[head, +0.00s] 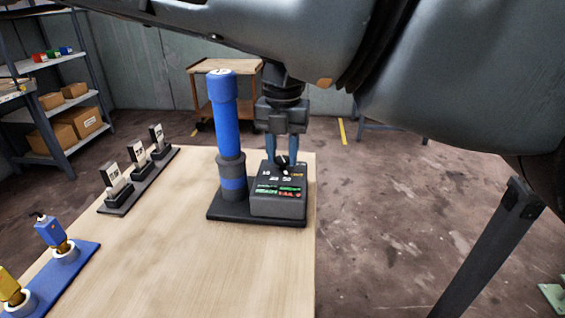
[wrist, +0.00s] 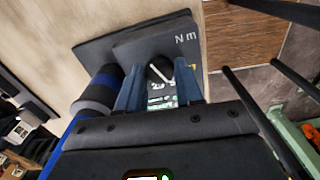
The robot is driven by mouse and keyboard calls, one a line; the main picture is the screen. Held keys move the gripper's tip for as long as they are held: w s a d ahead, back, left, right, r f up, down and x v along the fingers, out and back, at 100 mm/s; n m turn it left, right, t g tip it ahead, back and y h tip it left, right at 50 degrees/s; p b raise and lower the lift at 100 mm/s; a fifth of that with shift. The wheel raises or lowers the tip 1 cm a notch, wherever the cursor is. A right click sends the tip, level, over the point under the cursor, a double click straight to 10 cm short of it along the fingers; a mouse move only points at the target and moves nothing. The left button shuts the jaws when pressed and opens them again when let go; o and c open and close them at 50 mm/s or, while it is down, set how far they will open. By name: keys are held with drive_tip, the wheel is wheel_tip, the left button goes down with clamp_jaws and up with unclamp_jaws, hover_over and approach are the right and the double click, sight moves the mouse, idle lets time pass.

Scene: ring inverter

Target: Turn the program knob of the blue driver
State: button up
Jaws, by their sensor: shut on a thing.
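The blue driver (head: 226,120) stands upright in a grey holder on a black base plate (head: 240,218) on the table. Beside it on the same plate is a dark grey control box (head: 278,206) with white, green and red markings. The program knob (head: 283,162), black with a white pointer line, is on top of the box. My gripper (head: 281,155) points down over the box, with its two blue-grey fingers shut on the knob. In the wrist view the knob (wrist: 160,68) shows between the fingertips, partly hidden, with the "Nm" marking beside it.
A dark rack with several white-labelled pieces (head: 140,175) stands on the left of the table. A blue tray (head: 75,262) with a blue and a yellow item is at the front left. The table's right edge is close to the box.

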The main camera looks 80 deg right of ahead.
sight(283, 158)
drive_tip(key=shift+m+b, duration=0.35)
drive_tip(key=shift+m, duration=0.15)
drive_tip(key=o, duration=1)
drive_tip(key=shift+o, duration=0.2)
drive_tip(key=shift+r, duration=0.1)
wheel_tip(283, 158, up, 8)
drive_tip(key=shift+f, duration=0.2)
